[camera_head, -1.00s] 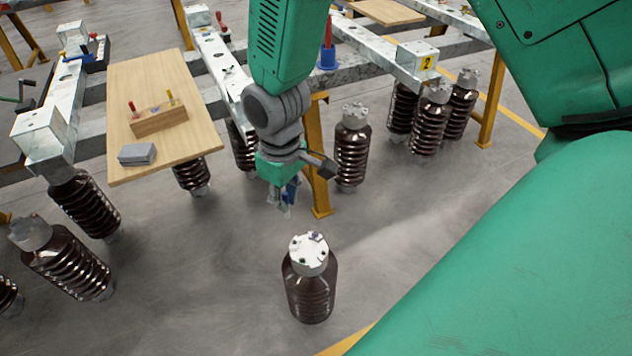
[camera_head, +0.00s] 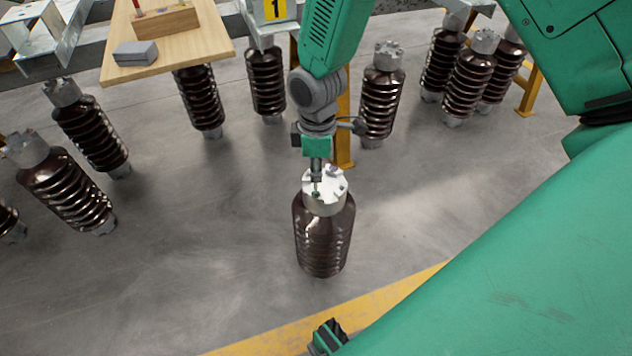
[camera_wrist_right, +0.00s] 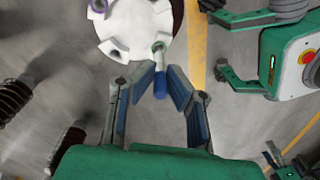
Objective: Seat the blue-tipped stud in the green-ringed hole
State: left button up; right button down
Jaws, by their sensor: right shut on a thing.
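The dark brown insulator (camera_head: 323,235) stands upright on the floor with a pale metal cap (camera_head: 338,195) on top. The cap also shows in the wrist view (camera_wrist_right: 140,22), with several holes and notches. The green-ringed hole (camera_wrist_right: 158,47) is near the cap's edge facing my gripper. My right gripper (camera_head: 317,180) is above the cap, pointing down. In the wrist view its fingertips (camera_wrist_right: 160,77) are shut on the blue-tipped stud (camera_wrist_right: 160,87). The stud's far end lines up with the green ring; I cannot tell how deep it sits.
Other brown insulators (camera_head: 380,100) stand behind and to the left. A wooden board (camera_head: 190,50) with a grey block (camera_head: 135,53) is at the upper left. A yellow floor line (camera_head: 270,335) runs in front. The floor around the insulator is clear.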

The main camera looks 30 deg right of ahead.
aim_at(316, 189)
notch_tip(316, 189, down, 5)
jog(key=shift+f+b, duration=0.1)
jog(key=shift+b, duration=0.85)
jog(key=c, duration=1.6)
grip_release()
